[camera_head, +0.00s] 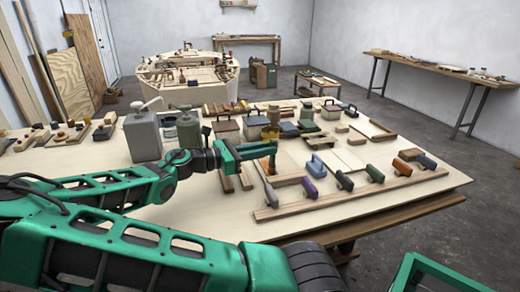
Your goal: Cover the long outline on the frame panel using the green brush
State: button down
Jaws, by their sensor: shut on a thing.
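My gripper (268,151) is at the end of the green arm, over the middle of the plywood table (205,215). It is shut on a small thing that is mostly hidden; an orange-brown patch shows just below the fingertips. A green-handled tool (375,174) lies in a row near the table's right front edge, apart from my gripper. I cannot tell whether it is the green brush. Pale flat panels (347,159) lie right of my gripper. I cannot make out the long outline on any of them.
Purple (310,187), blue (316,166) and orange (401,167) handled tools stand behind a long wooden strip (350,195). Grey canisters (143,136) stand left of my gripper, with boxes and blocks behind. A boat-shaped frame (187,77) stands farther back.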

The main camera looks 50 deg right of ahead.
jog(key=shift+s+a, duration=0.15)
jog(key=shift+s, duration=0.15)
jog(key=shift+r, duration=0.1)
jog(key=shift+r, duration=2.9)
jog(key=w+d+r+n, duration=0.2)
jog(key=w+d, duration=0.3)
jog(key=w, duration=0.3)
notch_tip(320, 180, down, 7)
jog(key=shift+w, duration=0.3)
jog(key=shift+s+r, duration=0.1)
jog(key=shift+s, duration=0.05)
jog(key=shift+s+a, duration=0.15)
jog(key=shift+s, duration=0.3)
